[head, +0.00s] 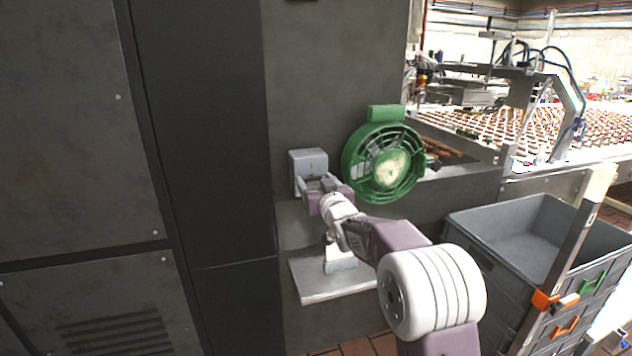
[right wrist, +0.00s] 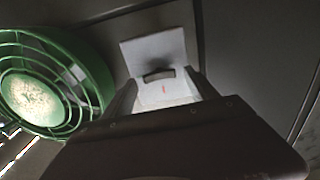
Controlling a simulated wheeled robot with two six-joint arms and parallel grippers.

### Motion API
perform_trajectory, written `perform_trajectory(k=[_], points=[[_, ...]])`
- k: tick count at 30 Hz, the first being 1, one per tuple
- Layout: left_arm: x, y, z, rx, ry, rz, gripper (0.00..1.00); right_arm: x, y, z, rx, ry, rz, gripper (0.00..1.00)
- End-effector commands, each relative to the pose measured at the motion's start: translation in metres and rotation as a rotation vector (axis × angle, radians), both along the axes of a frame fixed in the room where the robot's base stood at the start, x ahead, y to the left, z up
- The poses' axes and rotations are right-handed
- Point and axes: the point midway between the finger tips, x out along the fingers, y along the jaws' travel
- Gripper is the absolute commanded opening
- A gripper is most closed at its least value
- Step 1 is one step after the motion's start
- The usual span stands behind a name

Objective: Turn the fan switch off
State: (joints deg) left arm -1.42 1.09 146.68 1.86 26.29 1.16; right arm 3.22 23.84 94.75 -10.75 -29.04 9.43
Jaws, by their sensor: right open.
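The green fan (head: 390,168) stands on the right of a grey switch box (head: 307,158) that is mounted against the dark wall. In the right wrist view the fan (right wrist: 35,95) is at the left and the light grey switch box (right wrist: 150,52) is in the upper middle. A dark curved switch (right wrist: 158,75) and a small red mark show on its face. My right gripper (head: 315,184) is open in front of the box, with its fingers spread on either side of the switch. I cannot tell whether it touches. My left gripper is not in view.
A light grey shelf (head: 335,285) sticks out below the switch box, under my right arm. Stacked grey crates (head: 470,222) stand at the right. A conveyor with rows of sandwiches (head: 465,95) lies behind. Dark cabinet panels (head: 70,120) fill the left.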

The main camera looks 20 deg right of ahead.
Motion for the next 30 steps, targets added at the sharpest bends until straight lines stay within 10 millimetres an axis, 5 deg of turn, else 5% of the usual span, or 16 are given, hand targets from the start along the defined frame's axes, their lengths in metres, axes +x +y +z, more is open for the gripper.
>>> perform_trajectory(k=[5, 11, 20, 30], points=[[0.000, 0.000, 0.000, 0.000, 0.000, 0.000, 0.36, 0.000, 0.000, 0.000, 0.000, 0.000, 0.000, 0.62], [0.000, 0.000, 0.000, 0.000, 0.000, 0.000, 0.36, 0.000, 0.000, 0.000, 0.000, 0.000, 0.000, 0.06], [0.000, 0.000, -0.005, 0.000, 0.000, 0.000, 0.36, -0.001, 0.000, -0.002, -0.038, 0.000, 0.000, 0.05], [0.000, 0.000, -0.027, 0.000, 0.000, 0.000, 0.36, -0.001, 0.001, -0.004, -0.275, -0.011, -0.001, 0.05]])
